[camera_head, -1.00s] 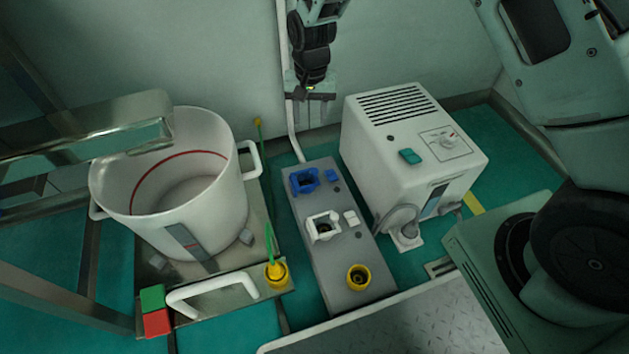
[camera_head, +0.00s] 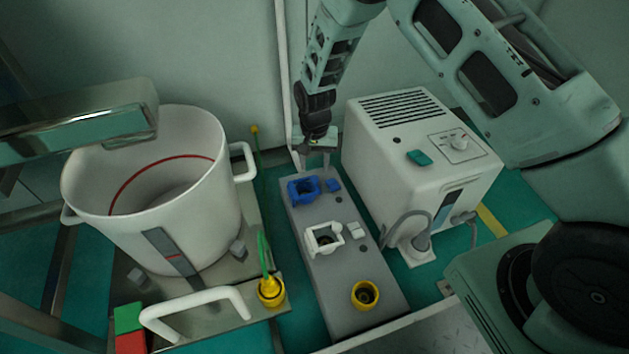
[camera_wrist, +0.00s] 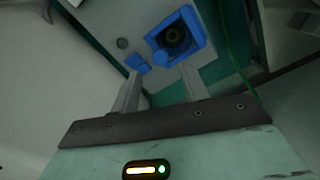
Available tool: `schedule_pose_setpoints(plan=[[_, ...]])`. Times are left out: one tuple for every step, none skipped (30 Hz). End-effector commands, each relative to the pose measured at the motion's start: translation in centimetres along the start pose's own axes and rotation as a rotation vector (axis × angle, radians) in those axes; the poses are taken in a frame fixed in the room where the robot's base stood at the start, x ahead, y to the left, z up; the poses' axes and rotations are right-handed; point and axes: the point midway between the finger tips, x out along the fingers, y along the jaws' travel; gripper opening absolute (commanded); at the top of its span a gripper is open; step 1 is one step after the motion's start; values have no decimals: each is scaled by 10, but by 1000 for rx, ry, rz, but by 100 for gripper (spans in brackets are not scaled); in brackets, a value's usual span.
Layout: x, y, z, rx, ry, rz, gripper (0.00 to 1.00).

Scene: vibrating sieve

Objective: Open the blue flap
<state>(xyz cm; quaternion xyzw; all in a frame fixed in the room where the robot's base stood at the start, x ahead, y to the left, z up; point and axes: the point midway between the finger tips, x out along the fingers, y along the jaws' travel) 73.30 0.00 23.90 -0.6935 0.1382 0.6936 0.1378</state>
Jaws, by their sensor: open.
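The blue socket (camera_head: 303,190) with its blue flap sits at the far end of the grey socket panel (camera_head: 340,284). The flap seems to stand away from the opening, as the dark round inside of the socket (camera_wrist: 174,38) shows in the wrist view. A small separate blue piece (camera_head: 333,185) lies beside it, also in the wrist view (camera_wrist: 138,63). My gripper (camera_head: 316,162) is above and just behind the blue socket, pointing down. Its two fingers (camera_wrist: 162,84) are apart with nothing between them. I cannot tell whether a fingertip touches the blue part.
A white socket (camera_head: 322,239) and a yellow socket (camera_head: 365,295) are nearer on the panel. A white control box (camera_head: 425,165) stands close on the right. A large white pot (camera_head: 150,200) and a yellow plug with green cable (camera_head: 270,290) are on the left.

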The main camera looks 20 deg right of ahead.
Motion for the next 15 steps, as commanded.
schedule_pose_setpoints(plan=[[16, 0, 0, 0, -1, 0, 45], [21, 0, 0, 0, -1, 0, 45], [27, 0, 0, 0, -1, 0, 45], [31, 0, 0, 0, -1, 0, 45], [35, 0, 0, 0, 0, 0, 45], [39, 0, 0, 0, 0, 0, 45], [41, 0, 0, 0, 0, 0, 45], [43, 0, 0, 0, 0, -1, 45], [46, 0, 0, 0, 0, -1, 45], [47, 0, 0, 0, 0, -1, 45], [48, 0, 0, 0, 0, -1, 45], [49, 0, 0, 0, 0, -1, 45], [49, 0, 0, 0, 0, -1, 45], [49, 0, 0, 0, 0, -1, 45], [49, 0, 0, 0, 0, -1, 45]])
